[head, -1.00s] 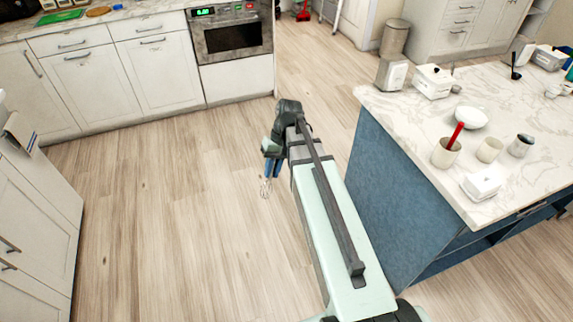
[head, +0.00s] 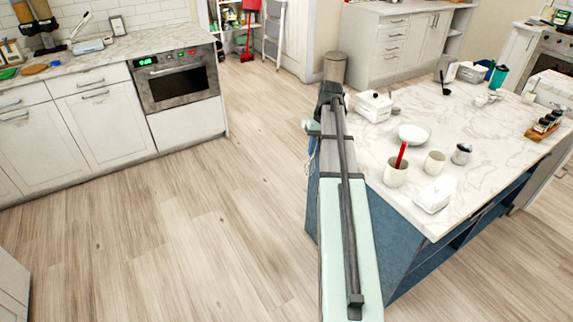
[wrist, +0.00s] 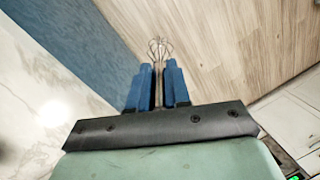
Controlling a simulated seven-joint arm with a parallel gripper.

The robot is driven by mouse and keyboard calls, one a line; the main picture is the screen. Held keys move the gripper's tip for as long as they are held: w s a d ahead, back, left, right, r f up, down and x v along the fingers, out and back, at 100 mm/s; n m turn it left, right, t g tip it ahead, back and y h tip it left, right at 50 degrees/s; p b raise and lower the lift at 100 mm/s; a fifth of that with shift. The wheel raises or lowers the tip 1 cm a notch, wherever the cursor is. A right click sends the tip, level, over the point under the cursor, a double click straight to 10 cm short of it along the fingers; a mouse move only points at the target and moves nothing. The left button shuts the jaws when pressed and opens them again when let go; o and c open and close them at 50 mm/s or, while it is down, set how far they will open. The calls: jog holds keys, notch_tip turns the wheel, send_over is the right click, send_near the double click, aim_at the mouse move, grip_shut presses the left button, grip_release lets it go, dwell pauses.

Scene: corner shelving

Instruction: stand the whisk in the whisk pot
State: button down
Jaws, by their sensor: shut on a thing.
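My gripper (wrist: 159,88) is shut on the whisk (wrist: 159,48), with its handle between the blue fingers and its wire loops pointing away from my wrist. In the head view my gripper (head: 312,145) is beside the island's left side, partly hidden by my arm, and the whisk barely shows. On the island stand a cream pot (head: 395,175) with a red-handled utensil in it and a smaller cream pot (head: 434,163) that looks empty. I cannot tell for sure which is the whisk pot. Both are to the right of my gripper, apart from it.
The marble-topped island (head: 480,160) also holds a white bowl (head: 412,135), a metal-topped shaker (head: 461,154), a lidded white box (head: 374,106) and a white dish (head: 434,196). Its blue side is close to my arm. Open wooden floor lies to the left.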

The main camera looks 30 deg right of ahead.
jog(key=s+d+r+m, duration=0.1)
jog(key=s+d+r, duration=0.2)
jog(key=d, duration=0.4)
jog(key=s+d+r+m+h, duration=0.1)
jog(key=s+d+r, duration=0.1)
jog(key=d, duration=0.5)
jog(key=s+d+r, duration=0.3)
jog(key=d, duration=0.4)
jog(key=s+d+r+m+h, duration=0.1)
jog(key=s+d+r, duration=0.3)
jog(key=s+d, duration=0.45)
jog(key=s+d+r+m, duration=0.2)
jog(key=s+d+r, duration=0.3)
jog(key=s+d, duration=0.3)
notch_tip(320, 180, down, 12)
jog(key=w, duration=0.1)
jog(key=shift+d, duration=0.35)
jog(key=shift+w, duration=0.1)
jog(key=c, duration=1)
grip_release()
jog(key=shift+r, duration=0.1)
notch_tip(320, 180, up, 14)
